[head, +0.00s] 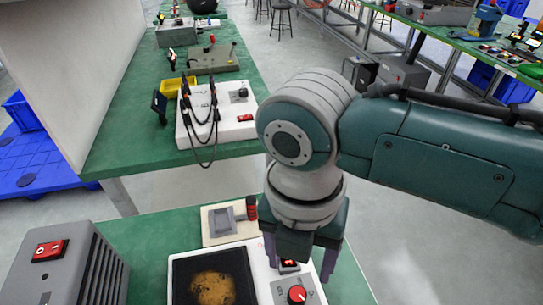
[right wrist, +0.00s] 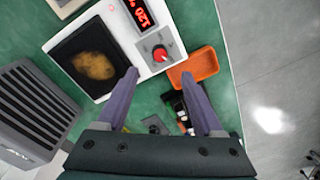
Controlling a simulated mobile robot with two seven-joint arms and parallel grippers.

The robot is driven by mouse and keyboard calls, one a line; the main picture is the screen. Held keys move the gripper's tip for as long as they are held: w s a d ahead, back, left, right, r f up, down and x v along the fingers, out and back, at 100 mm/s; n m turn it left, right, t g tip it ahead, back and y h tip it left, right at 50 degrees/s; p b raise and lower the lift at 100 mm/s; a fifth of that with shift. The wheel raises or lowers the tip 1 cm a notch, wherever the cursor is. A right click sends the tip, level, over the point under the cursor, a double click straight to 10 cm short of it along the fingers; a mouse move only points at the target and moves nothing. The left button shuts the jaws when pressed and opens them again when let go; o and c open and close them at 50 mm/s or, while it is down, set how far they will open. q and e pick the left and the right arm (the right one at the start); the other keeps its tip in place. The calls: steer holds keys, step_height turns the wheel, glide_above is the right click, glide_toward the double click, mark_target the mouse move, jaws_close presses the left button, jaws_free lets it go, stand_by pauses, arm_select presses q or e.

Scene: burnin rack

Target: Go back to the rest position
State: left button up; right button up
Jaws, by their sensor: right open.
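My right gripper (head: 299,266) is open and points down above the right part of the hot plate device (head: 262,262) on the green bench. Its two purple fingers also show in the right wrist view (right wrist: 160,78), apart and with nothing between them. The fingertips appear close to the device's front edge with the red knob (right wrist: 160,54) and to an orange tray (right wrist: 194,66). I cannot tell the exact height of the fingers above the bench. My left gripper is in neither view.
The device has a dark plate with a brown stain (head: 212,285) and a lit red display (right wrist: 139,13). A grey vented box (head: 62,262) stands to its left. Small dark items (right wrist: 177,105) lie by the tray. A second green bench (head: 125,130) holds instruments farther back.

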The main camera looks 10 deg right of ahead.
stand_by(0.4)
steer(key=s+a+r+m+t+y, duration=0.1)
steer(key=s+a+r+m+y, duration=0.2)
steer(key=s+m, duration=0.6)
steer(key=s+d+r+m+t+h+p, duration=0.1)
steer(key=s+d+r+m+t, duration=0.15)
steer(key=d+m, duration=0.55)
steer(key=s+d+r+m+t+h, duration=0.1)
steer(key=s+d+r+m, duration=0.3)
steer(key=m, duration=0.7)
step_height(320, 180, up, 37)
steer(key=w+d+p, duration=0.1)
steer(key=w+p, duration=0.1)
steer(key=p, duration=3.6)
steer(key=shift+w, duration=0.4)
